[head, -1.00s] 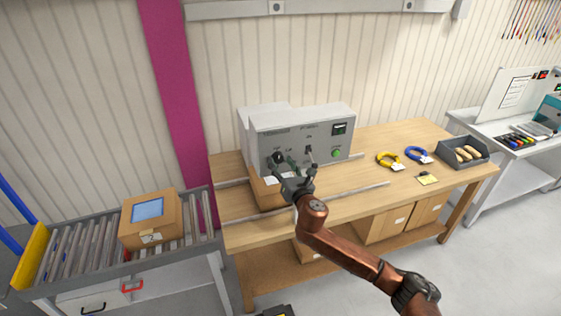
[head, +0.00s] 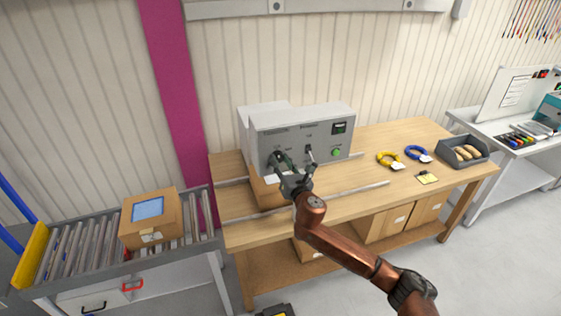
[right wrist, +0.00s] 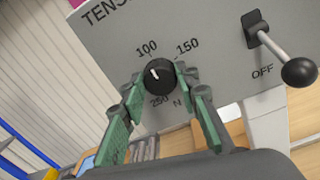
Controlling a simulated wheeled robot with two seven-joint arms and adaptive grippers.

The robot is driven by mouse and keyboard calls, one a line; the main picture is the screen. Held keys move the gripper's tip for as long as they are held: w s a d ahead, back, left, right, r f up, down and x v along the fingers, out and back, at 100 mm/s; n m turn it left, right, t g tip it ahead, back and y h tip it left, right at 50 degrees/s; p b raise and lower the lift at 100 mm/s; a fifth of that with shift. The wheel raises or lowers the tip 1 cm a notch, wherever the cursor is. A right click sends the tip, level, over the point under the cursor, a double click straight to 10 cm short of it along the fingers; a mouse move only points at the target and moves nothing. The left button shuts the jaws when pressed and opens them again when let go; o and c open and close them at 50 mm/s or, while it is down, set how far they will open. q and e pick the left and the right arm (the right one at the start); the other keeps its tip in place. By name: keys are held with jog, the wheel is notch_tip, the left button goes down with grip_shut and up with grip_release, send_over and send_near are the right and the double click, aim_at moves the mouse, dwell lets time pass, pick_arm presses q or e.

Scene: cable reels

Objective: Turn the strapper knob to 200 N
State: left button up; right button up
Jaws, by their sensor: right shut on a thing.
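The strapper (head: 300,130) is a grey box on the wooden table. Its round black tension knob (right wrist: 158,78) shows in the right wrist view, with labels 100, 150 and 250 N around it. The knob's white mark points up and slightly left, close to the 100. The 200 label is not visible; the right finger covers part of the dial. My right gripper (right wrist: 160,80) is shut on the knob, with a green-padded finger on each side. In the head view my right gripper (head: 290,175) is at the panel's lower left and hides the knob. My left gripper is not in view.
A lever (right wrist: 282,50) with a black ball end stands right of the knob, beside OFF. A carton (head: 268,192) sits below the panel. Yellow (head: 388,160) and blue (head: 418,154) cable coils lie to the right. Another carton (head: 135,226) stands on the roller conveyor.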

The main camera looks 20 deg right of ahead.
jog(key=shift+m, duration=1.5)
jog(key=m, duration=0.3)
jog(key=shift+f+m+p, duration=0.1)
jog(key=shift+m+p, duration=0.25)
jog(key=shift+m, duration=0.05)
jog(key=m, duration=0.4)
jog(key=shift+m, duration=0.3)
jog(key=m, duration=0.3)
jog(key=shift+f+m, duration=0.1)
jog(key=shift+m, duration=0.3)
jog(key=m+p, duration=0.1)
jog(key=m, duration=0.5)
jog(key=shift+m+h, duration=0.3)
jog(key=shift+h, duration=0.1)
jog(key=m, duration=0.3)
jog(key=shift+a+f+m+p, duration=0.1)
jog(key=shift+m+p, duration=0.2)
jog(key=shift+p, duration=0.1)
jog(key=shift+m+p, duration=0.4)
jog(key=shift+m, duration=1.1)
jog(key=shift+f, duration=0.1)
